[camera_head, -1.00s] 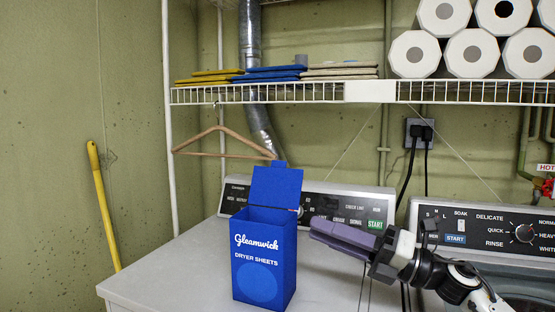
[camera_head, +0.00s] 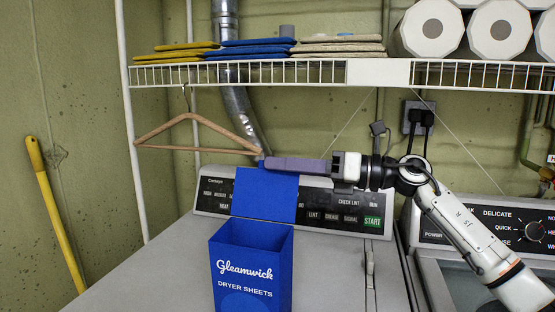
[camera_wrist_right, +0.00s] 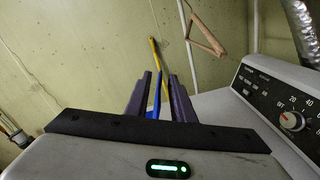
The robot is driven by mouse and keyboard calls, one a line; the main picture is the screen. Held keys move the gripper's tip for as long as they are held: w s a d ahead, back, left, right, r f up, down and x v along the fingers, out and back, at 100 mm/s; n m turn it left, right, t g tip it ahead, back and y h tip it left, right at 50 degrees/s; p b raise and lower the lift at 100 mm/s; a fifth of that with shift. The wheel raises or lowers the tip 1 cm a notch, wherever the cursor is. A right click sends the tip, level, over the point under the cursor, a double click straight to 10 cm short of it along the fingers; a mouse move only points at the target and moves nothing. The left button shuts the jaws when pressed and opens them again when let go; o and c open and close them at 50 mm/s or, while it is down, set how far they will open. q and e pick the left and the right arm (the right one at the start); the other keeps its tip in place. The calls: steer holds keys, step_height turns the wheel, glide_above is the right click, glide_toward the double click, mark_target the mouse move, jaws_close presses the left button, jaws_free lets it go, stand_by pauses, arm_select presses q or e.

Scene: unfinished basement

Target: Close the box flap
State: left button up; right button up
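The blue dryer sheets box (camera_head: 252,268) stands upright on the dryer top, its mouth open. Its flap (camera_head: 264,196) stands up from the back edge. My right gripper (camera_head: 268,164) reaches in from the right, its purple fingers level with the flap's top edge; I cannot tell whether they touch it. In the right wrist view the two fingers (camera_wrist_right: 160,80) are apart, and a narrow blue piece of the flap (camera_wrist_right: 153,108) shows between them. My left gripper is out of view.
The dryer's control panel (camera_head: 330,208) rises behind the box. A wire shelf (camera_head: 300,72) with folded cloths and paper rolls hangs above, with a wooden hanger (camera_head: 195,118) below it. A yellow pole (camera_head: 55,210) leans at left. The dryer top (camera_head: 150,275) is clear left of the box.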

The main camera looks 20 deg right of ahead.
steer(key=shift+w+a, duration=0.4)
steer(key=shift+a, duration=0.1)
jaws_close()
stand_by(1.2)
